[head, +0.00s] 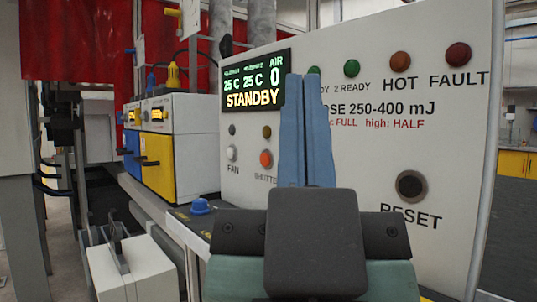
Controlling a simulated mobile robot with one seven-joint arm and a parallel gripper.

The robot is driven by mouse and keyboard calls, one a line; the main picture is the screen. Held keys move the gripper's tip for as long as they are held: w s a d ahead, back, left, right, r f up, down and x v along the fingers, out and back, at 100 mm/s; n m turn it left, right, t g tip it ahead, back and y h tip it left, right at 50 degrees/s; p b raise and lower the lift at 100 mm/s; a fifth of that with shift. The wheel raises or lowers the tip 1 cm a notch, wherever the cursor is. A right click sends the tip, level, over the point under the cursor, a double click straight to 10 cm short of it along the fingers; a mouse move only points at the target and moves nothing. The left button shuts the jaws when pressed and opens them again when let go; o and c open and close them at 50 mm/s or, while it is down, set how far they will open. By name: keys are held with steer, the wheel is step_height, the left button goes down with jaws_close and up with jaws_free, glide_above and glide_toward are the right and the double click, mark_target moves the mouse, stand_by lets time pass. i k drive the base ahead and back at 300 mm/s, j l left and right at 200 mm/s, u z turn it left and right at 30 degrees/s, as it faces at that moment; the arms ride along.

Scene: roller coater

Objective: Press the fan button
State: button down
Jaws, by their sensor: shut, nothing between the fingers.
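The fan button (232,153) is a small white round button on the left of the pale control panel (440,145), above the label FAN. A small dark lamp sits above it. The gripper covers part of the panel's lettering and lamps. The gap between fingertips and panel cannot be judged.
An orange shutter button (266,159) is right of the fan button. A black reset button (410,186) is at the right. A display (256,82) reads STANDBY. A blue knob (200,206) and a pale box with a handle (133,268) are at lower left.

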mark_target(230, 153)
steer(key=i+j+z, duration=0.15)
steer(key=j, duration=0.2)
steer(key=i+j+z, duration=0.35)
steer(key=j, duration=0.4)
steer(key=i+j+z, duration=0.15)
steer(key=j, duration=0.2)
steer(key=i+j+z, duration=0.2)
steer(key=j, duration=0.25)
steer(key=k, duration=0.05)
